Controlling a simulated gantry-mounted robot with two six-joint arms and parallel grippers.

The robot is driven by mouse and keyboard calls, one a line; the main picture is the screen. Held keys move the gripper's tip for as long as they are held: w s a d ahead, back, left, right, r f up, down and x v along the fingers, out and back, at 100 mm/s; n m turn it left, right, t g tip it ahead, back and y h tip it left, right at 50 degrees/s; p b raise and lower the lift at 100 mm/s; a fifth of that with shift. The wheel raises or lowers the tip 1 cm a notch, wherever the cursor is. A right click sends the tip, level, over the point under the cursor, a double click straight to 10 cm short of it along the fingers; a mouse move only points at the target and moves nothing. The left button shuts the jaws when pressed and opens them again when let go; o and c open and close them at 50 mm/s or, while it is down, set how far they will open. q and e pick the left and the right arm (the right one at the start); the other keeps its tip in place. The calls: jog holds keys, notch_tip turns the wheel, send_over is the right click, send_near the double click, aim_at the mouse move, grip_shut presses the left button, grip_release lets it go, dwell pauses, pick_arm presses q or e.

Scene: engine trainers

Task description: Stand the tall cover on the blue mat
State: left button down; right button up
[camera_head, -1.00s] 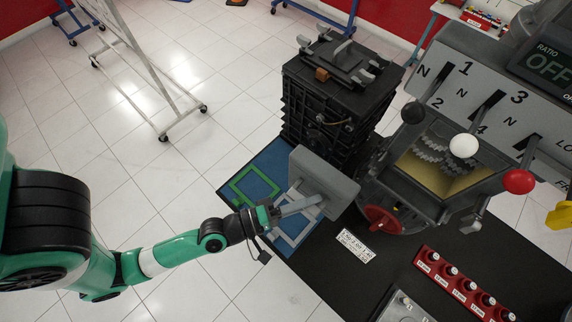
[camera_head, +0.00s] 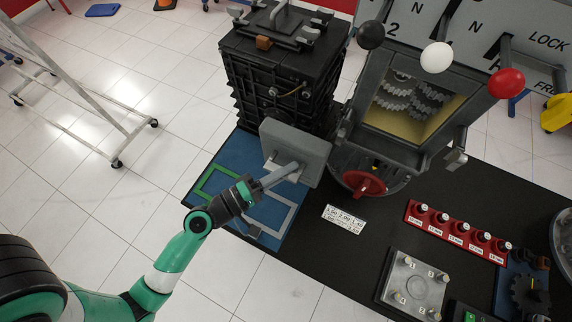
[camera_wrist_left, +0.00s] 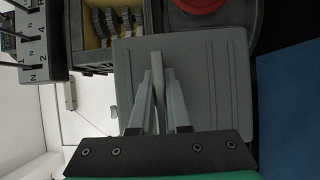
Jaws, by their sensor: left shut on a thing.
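The tall cover (camera_head: 297,150) is a grey, ribbed plate with a bar handle. My left gripper (camera_head: 287,171) is shut on its handle and holds the plate roughly upright at the back right part of the blue mat (camera_head: 226,164). In the left wrist view, the fingers (camera_wrist_left: 158,100) close around the handle, and the cover (camera_wrist_left: 212,92) fills the middle. The blue mat (camera_wrist_left: 290,100) shows at the right there. The mat has a green outline and a pale grey outline. I cannot tell whether the cover's lower edge touches the mat. My right gripper is not in view.
A black engine block (camera_head: 280,80) stands just behind the cover. A gearbox trainer with a red knob (camera_head: 364,185) is close on the right. A label plate (camera_head: 343,219), a red rack (camera_head: 456,232) and a metal plate (camera_head: 412,284) lie on the black table.

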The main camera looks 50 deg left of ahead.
aim_at(285, 164)
pick_arm(q)
jog(key=w+a+f+b, duration=0.2)
jog(key=f, duration=0.1)
jog(key=w+a+f+b, duration=0.1)
jog(key=shift+w+a+f, duration=0.15)
jog(key=shift+a+f, duration=0.15)
jog(key=shift+f, duration=0.1)
jog(key=shift+w+a+f, duration=0.3)
jog(key=shift+a, duration=0.05)
jog(key=f+b, duration=0.3)
jog(key=shift+w+a+f, duration=0.25)
jog(key=shift+w, duration=0.05)
jog(key=shift+f, duration=0.3)
jog(key=shift+s+r, duration=0.1)
jog(key=c, duration=1.3)
grip_release()
jog(key=shift+f, duration=0.3)
jog(key=o, duration=0.4)
